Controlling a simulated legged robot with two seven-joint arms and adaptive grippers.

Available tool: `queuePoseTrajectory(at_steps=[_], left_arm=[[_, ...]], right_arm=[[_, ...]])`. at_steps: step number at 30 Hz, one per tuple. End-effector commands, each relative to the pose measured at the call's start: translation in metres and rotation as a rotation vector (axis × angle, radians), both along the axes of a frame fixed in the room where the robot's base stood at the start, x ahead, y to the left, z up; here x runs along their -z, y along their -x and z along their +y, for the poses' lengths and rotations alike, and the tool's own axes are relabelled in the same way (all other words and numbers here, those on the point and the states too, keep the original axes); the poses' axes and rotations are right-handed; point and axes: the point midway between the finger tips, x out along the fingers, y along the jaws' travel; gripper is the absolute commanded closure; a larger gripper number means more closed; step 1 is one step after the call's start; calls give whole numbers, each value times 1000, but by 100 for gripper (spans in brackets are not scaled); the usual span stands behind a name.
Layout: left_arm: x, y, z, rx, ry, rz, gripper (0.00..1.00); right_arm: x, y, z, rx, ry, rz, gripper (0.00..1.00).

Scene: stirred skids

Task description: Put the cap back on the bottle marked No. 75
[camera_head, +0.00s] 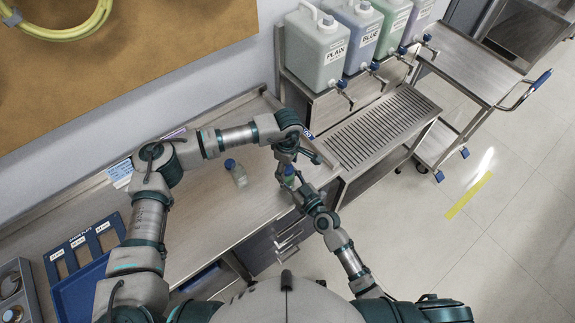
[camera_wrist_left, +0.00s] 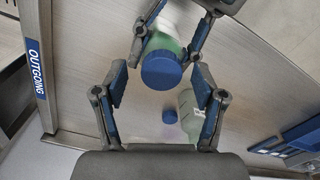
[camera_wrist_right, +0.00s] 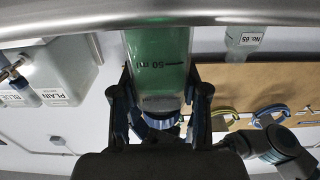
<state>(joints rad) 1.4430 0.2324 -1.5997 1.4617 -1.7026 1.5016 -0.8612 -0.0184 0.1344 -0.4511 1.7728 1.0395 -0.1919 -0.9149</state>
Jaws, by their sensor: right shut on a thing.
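A bottle of green liquid (camera_wrist_right: 160,65), graduated and with a blue cap (camera_wrist_left: 161,70) at its mouth, is held in my right gripper (camera_head: 293,186). Its number is not visible, and whether the cap is fully seated I cannot tell. My left gripper (camera_head: 291,158) is open, its fingers apart on either side of the cap in the left wrist view, not visibly touching it.
The steel counter (camera_head: 205,215) is mostly clear. A blue rack (camera_head: 85,285) stands at the lower left. Several large jugs, including PLAIN (camera_head: 318,50), stand above a slatted drain (camera_head: 380,130) at the right. An OUTGOING label (camera_wrist_left: 36,82) marks the counter edge.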

Motion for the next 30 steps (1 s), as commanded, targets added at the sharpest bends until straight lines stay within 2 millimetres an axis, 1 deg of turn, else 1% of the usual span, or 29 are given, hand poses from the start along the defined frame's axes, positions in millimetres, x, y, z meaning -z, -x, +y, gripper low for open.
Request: queuePoseTrajectory(at_steps=[5,8,11,18,21,25,30], left_arm=[[0,0,0,0,0,1,30],[-7,0,-1,0,1,-1,30],[-21,0,-1,1,1,-1,30],[-73,-1,-1,0,1,-2,30],[-91,-1,-1,0,1,-2,30],[-108,-1,-1,0,-1,-1,30],[-118,-1,-1,0,-1,1,30]], right_arm=[[1,1,0,-1,1,3,100],[1,0,0,-1,1,3,100],[1,0,0,-1,1,3,100],[1,0,0,-1,1,3,100],[1,0,0,-1,1,3,100],[1,0,0,-1,1,3,100],[1,0,0,-1,1,3,100]])
